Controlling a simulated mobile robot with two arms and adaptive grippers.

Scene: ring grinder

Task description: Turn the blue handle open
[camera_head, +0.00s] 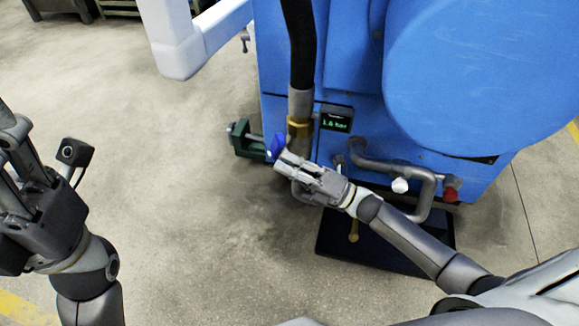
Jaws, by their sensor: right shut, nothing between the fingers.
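The blue handle (276,147) shows as a small blue piece beside the brass fitting (298,127) under a black hose, at the lower left of the blue machine (345,50). My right gripper (283,166) is shut with nothing between its fingers. Its tips are right at the lower end of the blue handle in the picture; I cannot tell whether they touch. The gripper hides what lies below the handle. My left gripper (28,190) is at the left edge, far from the machine; its fingertips are not clear.
A small display (336,123) reads about 1.6 bar. A dark green vise-like part (245,142) sits left of the handle. A grey pipe (390,165) with white (400,185) and red (450,189) knobs is on the right. The floor (180,210) between my arms is clear.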

